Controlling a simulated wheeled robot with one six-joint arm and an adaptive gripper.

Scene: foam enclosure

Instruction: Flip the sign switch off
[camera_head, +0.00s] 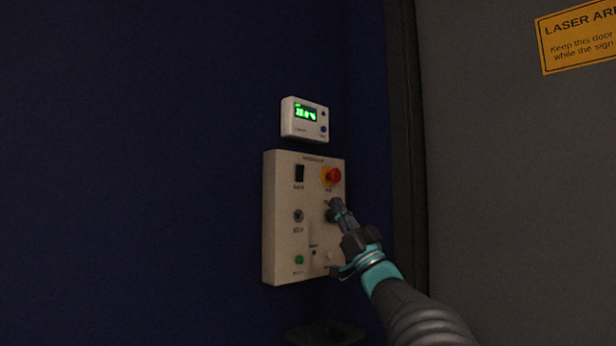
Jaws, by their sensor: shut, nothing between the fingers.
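A beige control panel (276,240) is mounted on the dark blue wall. At its upper left is a black rocker switch (299,173); the label under it is too small to read surely, and I cannot tell its position. Below it is a round key-type switch (298,216). My gripper (335,208) reaches in from the lower right, shut and empty. Its tips are in front of the panel's right half, below the red stop button. I cannot tell whether they touch the panel. The gripper hides part of the panel's right side.
A red stop button (332,176) on a yellow base is at the panel's upper right. A green button (299,259) is at lower left. A white display box (303,120) with green digits hangs above. A grey door (510,180) with a yellow laser sign (578,38) is at right.

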